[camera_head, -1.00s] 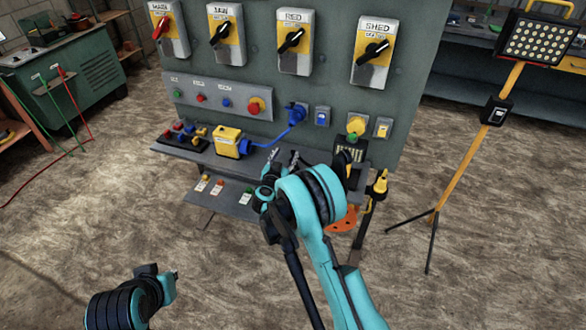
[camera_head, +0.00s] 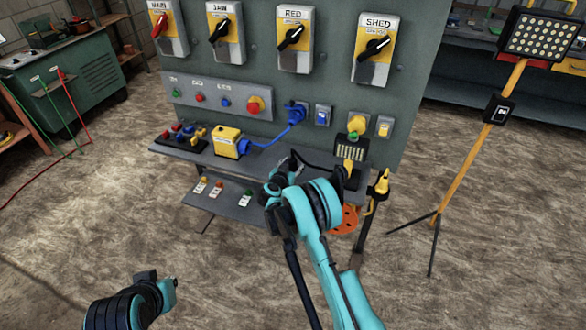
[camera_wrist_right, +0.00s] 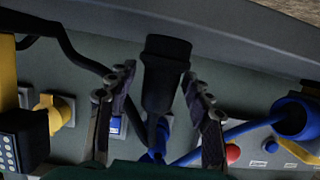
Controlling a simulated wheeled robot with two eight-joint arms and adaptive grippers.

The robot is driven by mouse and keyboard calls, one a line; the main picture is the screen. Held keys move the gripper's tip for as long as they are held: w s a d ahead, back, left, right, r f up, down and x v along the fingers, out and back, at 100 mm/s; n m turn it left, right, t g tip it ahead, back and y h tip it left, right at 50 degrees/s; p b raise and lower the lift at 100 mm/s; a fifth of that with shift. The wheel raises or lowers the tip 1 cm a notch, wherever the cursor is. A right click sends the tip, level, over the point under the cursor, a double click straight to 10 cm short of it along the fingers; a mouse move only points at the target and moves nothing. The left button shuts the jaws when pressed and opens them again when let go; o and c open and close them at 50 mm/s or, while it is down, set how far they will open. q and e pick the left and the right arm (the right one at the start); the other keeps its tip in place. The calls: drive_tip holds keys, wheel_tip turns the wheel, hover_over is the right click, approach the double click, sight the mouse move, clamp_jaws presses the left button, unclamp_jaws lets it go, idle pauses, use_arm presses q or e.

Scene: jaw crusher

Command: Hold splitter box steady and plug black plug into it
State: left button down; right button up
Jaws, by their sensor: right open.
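The yellow splitter box (camera_head: 228,141) stands on the narrow shelf, with a blue cable running from its right side to the blue wall plug (camera_head: 297,113). In the right wrist view, a blue connector (camera_wrist_right: 295,118) shows at the right edge. The black plug (camera_wrist_right: 165,75) is between the spread fingers of my right gripper (camera_wrist_right: 155,92), with gaps on both sides. In the head view my right gripper (camera_head: 291,163) is at the shelf, right of the splitter box. My left gripper (camera_head: 170,283) is low at left, away from the box; its finger opening is unclear.
Several rotary switches and buttons cover the grey panel (camera_head: 340,90) behind the shelf (camera_head: 190,153). A small lamp (camera_head: 350,153) stands at the shelf's right end. A yellow tripod work light (camera_head: 505,80) stands at right.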

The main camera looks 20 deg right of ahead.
sight(293, 158)
clamp_jaws()
drive_tip(key=shift+r, duration=0.1)
wheel_tip(293, 158, up, 4)
drive_tip(key=shift+f+p, duration=0.1)
drive_tip(key=shift+p, duration=0.95)
drive_tip(key=s+d+r+p, duration=0.3)
drive_tip(key=s+r, duration=0.4)
drive_tip(key=s, duration=0.4)
drive_tip(key=s+a+r+n+t+y, duration=0.1)
drive_tip(key=s+a+r+y, duration=0.1)
drive_tip(key=s+a+r, duration=0.2)
drive_tip(key=s+a+r+n+y, duration=0.2)
drive_tip(key=s+a+r, duration=0.2)
drive_tip(key=s, duration=0.9)
wheel_tip(293, 158, up, 4)
drive_tip(key=shift+a+f+t, duration=0.1)
drive_tip(key=shift+a+t, duration=0.05)
drive_tip(key=shift+t, duration=0.25)
